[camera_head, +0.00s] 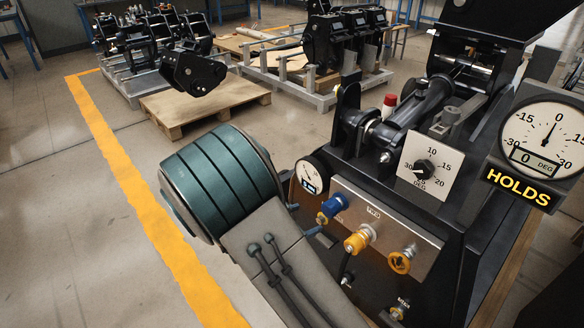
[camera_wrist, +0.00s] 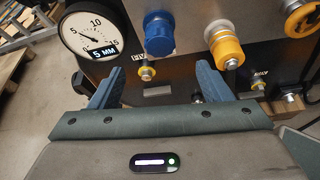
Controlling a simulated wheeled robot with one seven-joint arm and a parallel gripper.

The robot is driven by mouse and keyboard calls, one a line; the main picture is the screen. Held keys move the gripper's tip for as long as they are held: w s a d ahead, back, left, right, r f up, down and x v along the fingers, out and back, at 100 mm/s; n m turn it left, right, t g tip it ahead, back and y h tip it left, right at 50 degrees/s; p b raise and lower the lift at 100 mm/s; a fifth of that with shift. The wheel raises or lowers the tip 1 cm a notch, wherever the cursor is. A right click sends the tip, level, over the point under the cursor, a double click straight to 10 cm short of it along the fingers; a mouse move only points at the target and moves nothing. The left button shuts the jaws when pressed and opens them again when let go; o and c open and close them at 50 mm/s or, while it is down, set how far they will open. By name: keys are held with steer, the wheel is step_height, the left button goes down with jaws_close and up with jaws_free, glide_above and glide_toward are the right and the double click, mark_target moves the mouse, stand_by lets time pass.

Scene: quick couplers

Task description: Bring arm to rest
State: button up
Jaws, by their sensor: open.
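My gripper (camera_wrist: 158,80) is open, with two blue fingers spread apart and nothing held between them. It is in front of the coupler panel (camera_head: 385,225), low on its left side. A small brass fitting (camera_wrist: 147,73) shows in the gap between the fingers; I cannot tell how far it is from them. In the head view my arm fills the lower middle and largely hides the gripper. The blue coupler (camera_head: 334,205) and the yellow coupler (camera_head: 360,239) sit on the panel, above the fingers in the wrist view.
A gauge (camera_wrist: 90,33) reading 5 MM is close beside the left finger. An orange handwheel (camera_head: 402,260) sticks out at the panel's right. A tilt dial (camera_head: 546,136) reads 0 DEG above a HOLDS sign (camera_head: 518,189). A wooden pallet (camera_head: 205,105) stands behind; the left floor is clear.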

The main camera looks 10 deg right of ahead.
steer(key=s+d+r+m+g+y+p, duration=0.3)
steer(key=s+d+r+m+g+p, duration=0.35)
steer(key=s+d+r+m, duration=0.4)
steer(key=s+a+r+m+y+p, duration=0.2)
steer(key=s+r+m+y+p, duration=0.1)
steer(key=s+r+m, duration=0.2)
steer(key=s+a+r+m+y+p, duration=0.2)
steer(key=s+r+m, duration=0.4)
steer(key=r, duration=0.5)
steer(key=shift+a+r+m+t+y+p, duration=0.2)
steer(key=shift+m+t+y+p, duration=0.2)
steer(key=shift+m+y, duration=0.95)
steer(key=shift+s, duration=0.1)
